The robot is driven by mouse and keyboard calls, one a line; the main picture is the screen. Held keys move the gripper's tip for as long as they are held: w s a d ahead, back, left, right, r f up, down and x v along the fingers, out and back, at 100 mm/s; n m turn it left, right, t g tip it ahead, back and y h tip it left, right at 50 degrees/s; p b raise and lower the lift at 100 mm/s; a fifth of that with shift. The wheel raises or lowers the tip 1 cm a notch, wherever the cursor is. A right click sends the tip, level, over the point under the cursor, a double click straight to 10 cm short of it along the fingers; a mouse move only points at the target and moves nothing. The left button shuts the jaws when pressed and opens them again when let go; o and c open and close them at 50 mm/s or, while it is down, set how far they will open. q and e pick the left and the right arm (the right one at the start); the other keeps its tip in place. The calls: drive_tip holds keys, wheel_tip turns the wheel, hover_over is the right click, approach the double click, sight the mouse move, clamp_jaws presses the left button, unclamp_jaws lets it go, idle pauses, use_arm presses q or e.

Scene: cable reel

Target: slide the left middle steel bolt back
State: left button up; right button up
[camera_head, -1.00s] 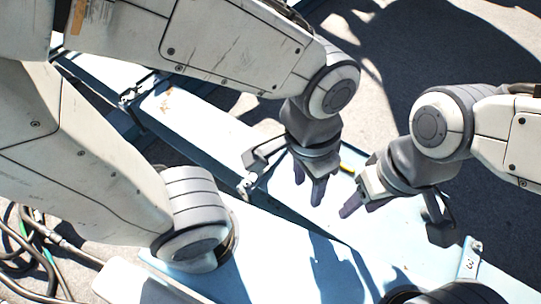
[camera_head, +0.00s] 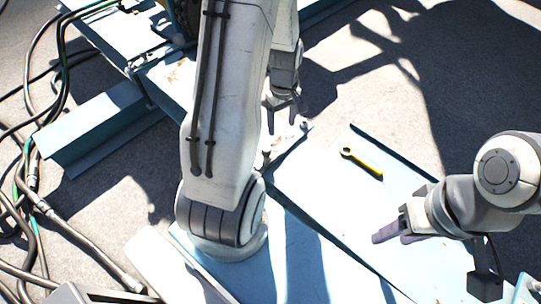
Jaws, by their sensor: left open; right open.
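My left gripper (camera_head: 283,117) is open and empty, fingers pointing down over the blue frame (camera_head: 190,84), partly behind my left arm. A small grey metal fitting (camera_head: 304,125) sits just right of and below its fingers. Another small fitting (camera_head: 266,156) sits lower, right beside my arm; it may be a bolt end, but I cannot tell. A further metal fitting (camera_head: 138,73) is on the frame at the upper left. Which one is the left middle steel bolt is not clear. My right gripper (camera_head: 392,232) is open over the light blue panel, touching no fitting that I can see.
A yellow spanner (camera_head: 361,162) lies on the panel (camera_head: 330,190) between the grippers. Black cables and hoses (camera_head: 62,75) run down the left side. A blue beam (camera_head: 100,125) juts out at the left. Bare concrete (camera_head: 350,75) is at the upper middle.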

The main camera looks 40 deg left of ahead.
use_arm(q)
drive_tip(key=a+f+n, duration=0.1)
drive_tip(key=f, duration=0.1)
drive_tip(key=s+a+f+n+b, duration=0.1)
drive_tip(key=a, duration=0.1)
drive_tip(key=a+f, duration=0.1)
drive_tip(key=f, duration=0.1)
drive_tip(key=shift+s+a+f+n, duration=0.2)
drive_tip(key=shift+a+f+n, duration=0.15)
drive_tip(key=shift+a+n, duration=0.05)
wheel_tip(320, 180, down, 10)
drive_tip(key=b, duration=0.2)
drive_tip(key=shift+b, duration=0.4)
drive_tip(key=shift+r, duration=0.1)
use_arm(e)
wheel_tip(320, 180, down, 5)
drive_tip(key=shift+r, duration=0.1)
use_arm(q)
clamp_jaws()
